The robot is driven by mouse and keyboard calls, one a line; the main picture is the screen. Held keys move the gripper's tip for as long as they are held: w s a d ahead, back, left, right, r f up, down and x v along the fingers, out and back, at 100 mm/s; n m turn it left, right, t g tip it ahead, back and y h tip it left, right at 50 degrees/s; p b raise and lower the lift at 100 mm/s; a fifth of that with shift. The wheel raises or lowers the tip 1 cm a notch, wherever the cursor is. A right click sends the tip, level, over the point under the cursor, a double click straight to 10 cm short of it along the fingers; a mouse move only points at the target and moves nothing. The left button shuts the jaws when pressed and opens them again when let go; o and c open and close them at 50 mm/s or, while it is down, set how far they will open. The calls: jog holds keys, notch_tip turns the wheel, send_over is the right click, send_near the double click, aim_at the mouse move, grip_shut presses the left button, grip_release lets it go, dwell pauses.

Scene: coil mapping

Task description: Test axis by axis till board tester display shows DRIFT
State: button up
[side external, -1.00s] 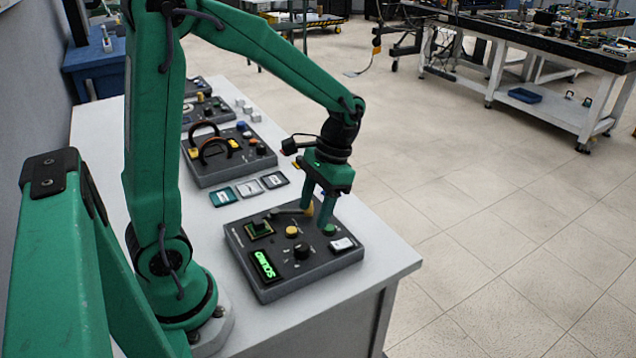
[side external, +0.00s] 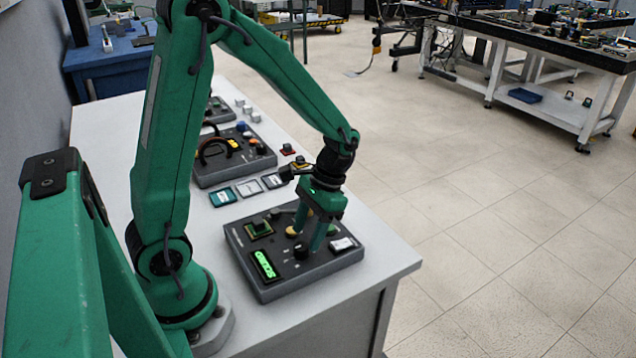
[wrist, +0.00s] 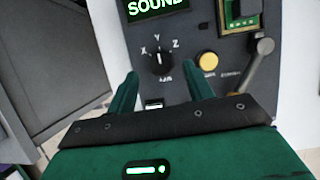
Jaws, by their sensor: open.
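The board tester (side external: 285,282) is a dark grey box on the light table. In the wrist view its green-lit display (wrist: 157,5) reads SOUND. A black axis knob (wrist: 160,62) sits below the display, marked X, Y and Z, its white pointer towards Y. A yellow button (wrist: 207,61) and a metal lever (wrist: 257,60) are right of the knob; a green circuit board (wrist: 240,12) is at the top right. My gripper (side external: 309,242) is low over the tester. Its open, empty fingers (wrist: 160,76) straddle the knob's line in the wrist view; contact cannot be told.
Flat cards (side external: 248,188) lie behind the tester. A second dark panel with a curved handle (side external: 214,150) stands farther back, with small light blocks (side external: 247,108) beyond. The table's right edge is close to the tester.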

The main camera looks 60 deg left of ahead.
aim_at(302, 249)
jog(key=shift+x, duration=1.45)
jog(key=c, duration=1)
